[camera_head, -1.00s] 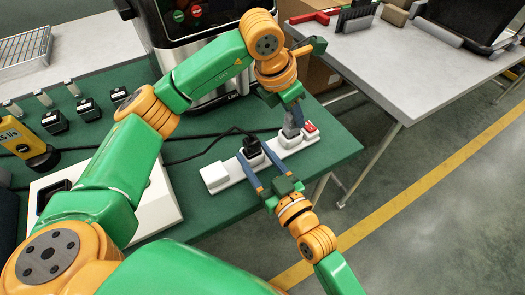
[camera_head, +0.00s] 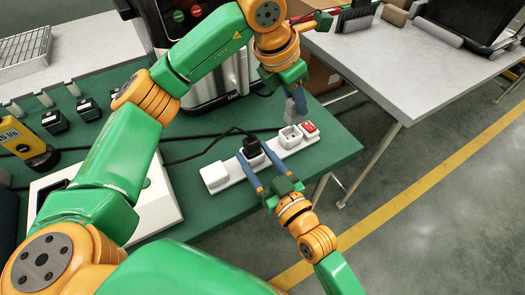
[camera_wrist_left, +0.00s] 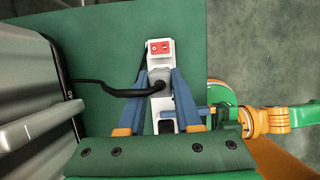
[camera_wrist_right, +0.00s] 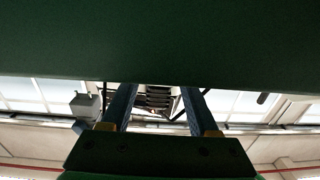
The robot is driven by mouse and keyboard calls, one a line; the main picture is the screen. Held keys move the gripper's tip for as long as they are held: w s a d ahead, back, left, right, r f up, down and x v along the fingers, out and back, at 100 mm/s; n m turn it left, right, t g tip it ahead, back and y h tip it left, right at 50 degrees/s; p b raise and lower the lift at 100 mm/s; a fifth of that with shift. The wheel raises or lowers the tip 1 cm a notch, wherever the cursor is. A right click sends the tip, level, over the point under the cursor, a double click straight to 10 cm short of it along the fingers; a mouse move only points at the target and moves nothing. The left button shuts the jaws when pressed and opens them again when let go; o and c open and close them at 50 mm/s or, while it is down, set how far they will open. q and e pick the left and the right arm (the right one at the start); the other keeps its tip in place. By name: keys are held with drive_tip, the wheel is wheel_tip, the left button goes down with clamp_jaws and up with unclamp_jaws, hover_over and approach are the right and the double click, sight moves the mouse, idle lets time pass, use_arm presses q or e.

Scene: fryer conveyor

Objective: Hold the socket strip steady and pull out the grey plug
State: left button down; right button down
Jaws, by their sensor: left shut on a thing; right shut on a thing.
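The white socket strip (camera_head: 233,174) lies on the green table near its right edge, with a red switch (camera_head: 309,128) at its far end. My right gripper (camera_head: 258,168) is shut on the strip, its fingers on either side near the black plug (camera_head: 251,147). My left gripper (camera_head: 295,92) is shut on the grey plug (camera_head: 296,105) and holds it above the strip. An empty socket (camera_head: 290,134) shows below the plug. In the left wrist view the grey plug (camera_wrist_left: 158,80) sits between the fingers, its dark cable running left. The right wrist view does not clearly show the strip.
A metal fryer (camera_head: 215,85) stands behind the strip. A white box (camera_head: 155,205) is left of it, and several black plugs (camera_head: 88,109) sit further left. Black cables cross the green table (camera_head: 215,223). A grey table (camera_head: 400,80) stands at right, beyond open floor.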

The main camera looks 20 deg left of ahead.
use_arm(q)
wheel_tip(320, 180, up, 2)
use_arm(e)
drive_tip(key=shift+f, duration=0.1)
drive_tip(key=shift+c, duration=0.3)
unclamp_jaws()
use_arm(q)
drive_tip(key=shift+d, duration=0.1)
use_arm(e)
drive_tip(key=v, duration=1.2)
